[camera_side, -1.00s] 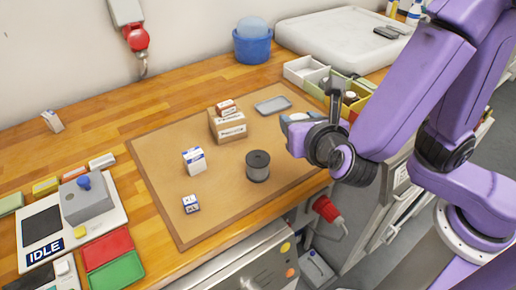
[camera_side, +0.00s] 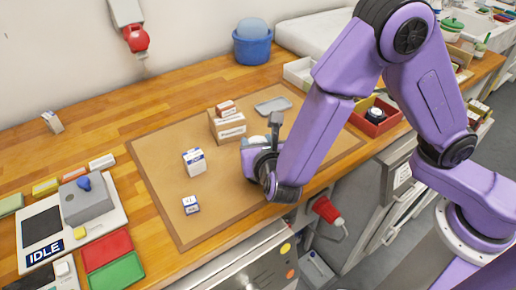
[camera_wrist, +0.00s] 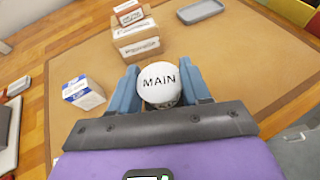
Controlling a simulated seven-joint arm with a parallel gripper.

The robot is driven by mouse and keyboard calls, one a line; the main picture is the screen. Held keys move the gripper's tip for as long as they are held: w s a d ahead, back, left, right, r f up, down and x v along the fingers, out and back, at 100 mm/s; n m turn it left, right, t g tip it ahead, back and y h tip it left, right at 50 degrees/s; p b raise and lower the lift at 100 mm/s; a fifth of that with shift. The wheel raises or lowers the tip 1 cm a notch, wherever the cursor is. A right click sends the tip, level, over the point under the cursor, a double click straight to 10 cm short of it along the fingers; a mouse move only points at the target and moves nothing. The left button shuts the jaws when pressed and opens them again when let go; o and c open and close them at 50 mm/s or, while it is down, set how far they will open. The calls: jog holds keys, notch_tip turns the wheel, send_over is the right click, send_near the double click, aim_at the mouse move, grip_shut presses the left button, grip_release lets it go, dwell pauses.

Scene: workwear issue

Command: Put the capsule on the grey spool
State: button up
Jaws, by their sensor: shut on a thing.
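The capsule is a white round thing marked MAIN (camera_wrist: 158,88). In the wrist view it sits between the two blue fingers of my gripper (camera_wrist: 160,78), which is shut on it. In the side view my gripper (camera_side: 260,147) is low over the right part of the brown mat, where the grey spool stood in the earlier side frame. The grey spool is hidden in both views now, so I cannot tell whether the capsule touches it.
A cardboard box (camera_side: 229,128) with a small red-and-white box (camera_side: 226,108) on top stands just behind my gripper. A white-and-blue carton (camera_side: 195,161) and a small box (camera_side: 191,205) stand to the left. A grey tray (camera_side: 273,106) lies behind. The mat's front (camera_side: 200,232) is clear.

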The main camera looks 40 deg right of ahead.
jog(key=shift+f, duration=0.85)
jog(key=shift+f, duration=0.15)
jog(key=o, duration=1)
jog(key=shift+o, duration=0.2)
